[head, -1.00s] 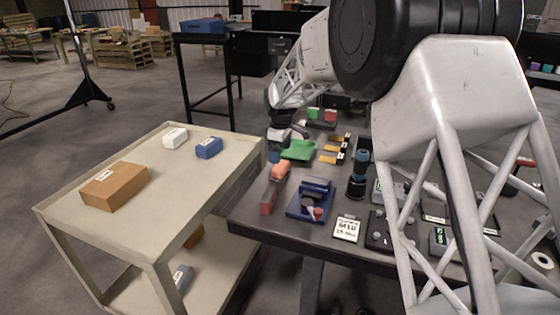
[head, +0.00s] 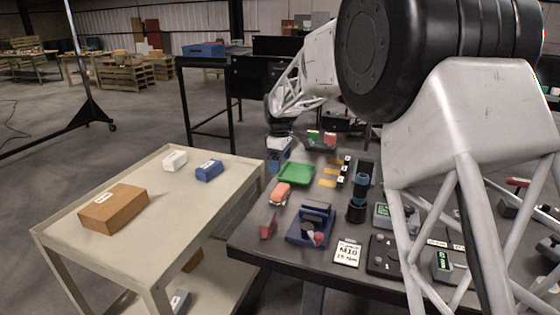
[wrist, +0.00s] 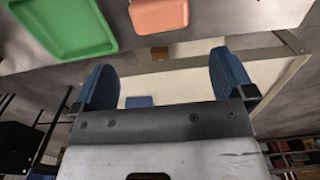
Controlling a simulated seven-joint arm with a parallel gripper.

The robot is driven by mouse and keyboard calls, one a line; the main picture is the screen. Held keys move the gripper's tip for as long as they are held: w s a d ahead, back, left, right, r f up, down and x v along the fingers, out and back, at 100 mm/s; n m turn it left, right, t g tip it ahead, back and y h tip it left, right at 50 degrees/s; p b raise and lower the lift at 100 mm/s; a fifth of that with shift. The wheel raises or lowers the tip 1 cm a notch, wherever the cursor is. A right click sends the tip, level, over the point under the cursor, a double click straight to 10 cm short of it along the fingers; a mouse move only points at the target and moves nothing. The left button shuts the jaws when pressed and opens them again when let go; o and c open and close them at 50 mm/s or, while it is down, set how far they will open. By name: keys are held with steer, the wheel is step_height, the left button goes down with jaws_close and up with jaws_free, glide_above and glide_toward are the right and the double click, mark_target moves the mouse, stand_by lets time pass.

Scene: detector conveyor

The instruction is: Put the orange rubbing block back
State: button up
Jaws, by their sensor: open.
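The orange rubbing block (head: 280,193) lies on the dark workbench, just in front of the green tray (head: 296,174). In the wrist view the block (wrist: 158,15) is at the top edge, right of the green tray (wrist: 65,25) and apart from it. My gripper (head: 278,150) is at the bench's far left side, behind the tray, partly hidden by its own wrist. In the wrist view its blue fingers (wrist: 165,80) are wide apart with nothing between them; the cart shows beyond.
A red piece (head: 269,226) stands near the bench's left front edge, beside a blue fixture (head: 314,223). A beige cart (head: 205,222) at left carries brown (head: 114,208), white (head: 174,160) and blue (head: 208,170) boxes. A black cylinder (head: 357,208) stands right of the tray.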

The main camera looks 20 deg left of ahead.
stand_by(0.4)
steer(key=s+d+r+m, duration=0.35)
steer(key=s+d, duration=0.25)
steer(key=d, duration=0.4)
steer(key=s+d+r+m+t, duration=0.15)
steer(key=s+d+r, duration=0.35)
steer(key=d, duration=0.6)
steer(key=s+d+r+m, duration=0.4)
steer(key=s+d, duration=0.2)
steer(key=d, duration=0.4)
steer(key=s+d+f+m, duration=0.2)
steer(key=s+d, duration=0.4)
steer(key=s, duration=0.4)
steer(key=s+d+f+m, duration=0.2)
steer(key=s+d+m, duration=0.2)
steer(key=s, duration=0.6)
steer(key=s+d+f+m+t, duration=0.1)
steer(key=s+d+f+m, duration=0.1)
steer(key=s+d, duration=0.7)
steer(key=shift+s+f+m, duration=0.25)
steer(key=shift+s+m, duration=0.25)
steer(key=shift+m, duration=0.1)
